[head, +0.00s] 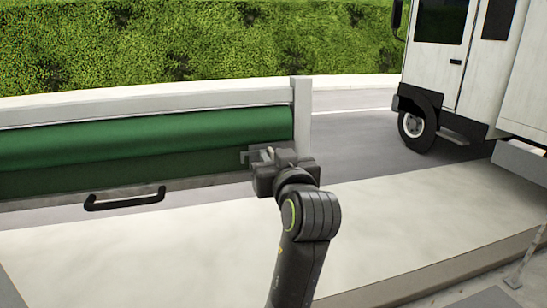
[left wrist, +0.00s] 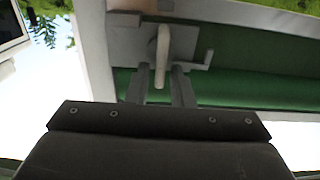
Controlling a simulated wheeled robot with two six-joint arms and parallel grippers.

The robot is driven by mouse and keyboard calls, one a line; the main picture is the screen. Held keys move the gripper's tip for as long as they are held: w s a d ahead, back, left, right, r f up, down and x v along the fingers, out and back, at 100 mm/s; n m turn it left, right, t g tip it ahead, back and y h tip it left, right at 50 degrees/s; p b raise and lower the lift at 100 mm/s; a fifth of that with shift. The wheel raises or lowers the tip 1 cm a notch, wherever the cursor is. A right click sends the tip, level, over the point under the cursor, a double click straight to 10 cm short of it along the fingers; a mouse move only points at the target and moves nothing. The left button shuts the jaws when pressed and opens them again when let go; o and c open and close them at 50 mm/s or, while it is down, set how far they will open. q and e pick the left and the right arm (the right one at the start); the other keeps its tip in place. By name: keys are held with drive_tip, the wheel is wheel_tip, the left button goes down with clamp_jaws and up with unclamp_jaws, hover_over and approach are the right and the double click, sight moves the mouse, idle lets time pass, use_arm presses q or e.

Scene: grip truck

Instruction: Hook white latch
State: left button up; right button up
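The white latch (left wrist: 162,48) shows in the left wrist view as a short pale bar on a grey bracket (left wrist: 185,45) with a hooked end at its right. The bracket is on the green side panel (head: 150,145), by the white corner post (head: 302,118). My left gripper (left wrist: 160,82) is open, its two grey fingers spread to either side of the latch's lower end. A gap shows at least on the left side; contact on the right cannot be told. In the head view the left gripper (head: 267,162) is at the panel's right end and partly hides the latch. My right gripper is not in view.
A black handle (head: 125,199) sticks out along the panel's lower edge. A pale flat surface (head: 150,255) spreads in front. A white truck (head: 480,60) stands at the right on the grey road (head: 365,145). A hedge (head: 190,45) is behind.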

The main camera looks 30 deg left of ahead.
use_arm(q)
clamp_jaws()
drive_tip(key=shift+a, duration=0.1)
drive_tip(key=n+b, duration=0.1)
drive_tip(key=n, duration=0.5)
drive_tip(key=s+f+n+b, duration=0.1)
drive_tip(key=n+b, duration=0.1)
drive_tip(key=n, duration=0.4)
drive_tip(key=a+n+b, duration=0.1)
drive_tip(key=n+b, duration=0.1)
drive_tip(key=n, duration=0.3)
drive_tip(key=shift+s+f+n, duration=0.15)
drive_tip(key=shift+f+n, duration=0.25)
idle(0.5)
drive_tip(key=shift+o, duration=1.4)
unclamp_jaws()
